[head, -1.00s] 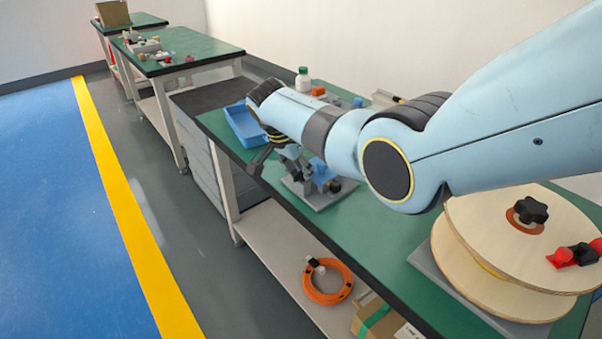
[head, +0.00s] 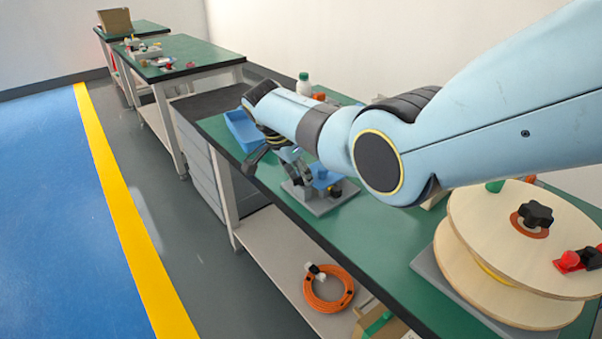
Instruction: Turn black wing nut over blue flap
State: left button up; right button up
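A small fixture on a grey base plate (head: 338,201) stands on the green bench. Its blue part (head: 324,177), which may be the flap, shows beside a grey upright. A small dark piece at its right may be the black wing nut, but it is too small to tell. My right gripper (head: 270,156) hangs below the end of my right arm, at the fixture's left and above the bench. One dark finger shows; the rest is partly hidden by the wrist, so its opening is unclear. My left gripper is not in view.
A blue tray (head: 243,132) lies left of the fixture, and a white bottle (head: 304,86) stands behind. A wooden cable reel (head: 490,215) fills the bench's right end. An orange cable coil (head: 329,289) lies on the lower shelf. Bare bench (head: 385,240) separates fixture and reel.

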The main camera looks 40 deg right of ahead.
jog(key=v, duration=1.2)
dwell(0.3)
